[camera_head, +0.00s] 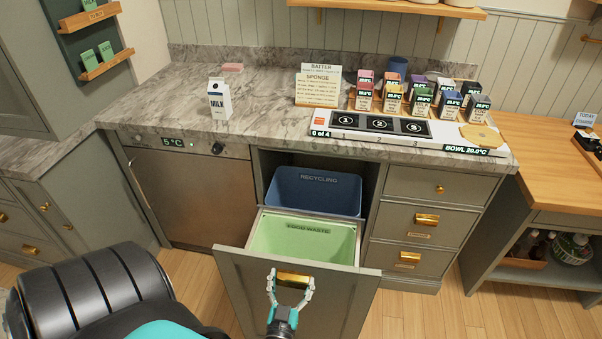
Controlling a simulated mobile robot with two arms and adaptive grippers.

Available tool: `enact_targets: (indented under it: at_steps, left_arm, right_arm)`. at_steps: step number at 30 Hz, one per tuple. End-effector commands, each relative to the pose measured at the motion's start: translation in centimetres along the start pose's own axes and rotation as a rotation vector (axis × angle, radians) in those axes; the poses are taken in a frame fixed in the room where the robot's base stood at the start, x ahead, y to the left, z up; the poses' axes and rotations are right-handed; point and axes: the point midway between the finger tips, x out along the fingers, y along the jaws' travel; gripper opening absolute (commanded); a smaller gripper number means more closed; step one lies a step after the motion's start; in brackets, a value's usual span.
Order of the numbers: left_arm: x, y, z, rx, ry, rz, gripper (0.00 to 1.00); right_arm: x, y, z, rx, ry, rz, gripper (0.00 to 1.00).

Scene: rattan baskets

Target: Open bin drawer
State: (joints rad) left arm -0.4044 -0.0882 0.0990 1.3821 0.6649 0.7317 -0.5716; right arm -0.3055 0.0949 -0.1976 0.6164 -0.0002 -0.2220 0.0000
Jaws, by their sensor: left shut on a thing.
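The bin drawer (230,275) is pulled out from the grey-green cabinet under the marble counter. Inside it are a blue recycling bin (318,205) at the back and a light green food waste bin (262,240) in front, both in view from above. My left gripper (290,283) is shut on the gold drawer handle (294,278) at the top middle of the drawer front. Its fingers lie on either side of the handle. My right gripper is not in view.
A milk carton (219,100), labelled boxes (421,101) and a numbered panel (380,125) stand on the counter (270,115). A fridge (195,195) stands left of the drawer, and closed drawers (425,187) are right. Wood floor (420,312) is clear at right.

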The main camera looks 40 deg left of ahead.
Motion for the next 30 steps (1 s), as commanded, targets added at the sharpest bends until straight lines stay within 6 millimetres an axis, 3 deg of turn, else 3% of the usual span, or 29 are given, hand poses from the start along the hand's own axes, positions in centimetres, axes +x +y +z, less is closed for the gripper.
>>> enact_targets:
  at_steps: [6,12,28,29,30]
  left_arm:
    - [-3.9,-0.1,-0.1,0.0,-0.002,0.002,0.24]
    - [-6.0,-0.1,-0.1,0.0,0.001,0.002,0.24]
    - [-6.7,-0.1,0.0,-0.002,0.002,0.002,0.24]
    - [-6.7,-0.1,0.0,-0.002,0.002,0.002,0.84]
    - [-6.7,-0.1,0.0,-0.002,0.002,0.002,0.89]
  right_arm:
    - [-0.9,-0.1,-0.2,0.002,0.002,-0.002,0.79]
    - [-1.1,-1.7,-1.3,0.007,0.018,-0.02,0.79]
    - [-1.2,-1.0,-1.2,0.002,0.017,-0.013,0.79]
    - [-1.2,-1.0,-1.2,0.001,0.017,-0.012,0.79]
    - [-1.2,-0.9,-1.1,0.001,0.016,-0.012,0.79]
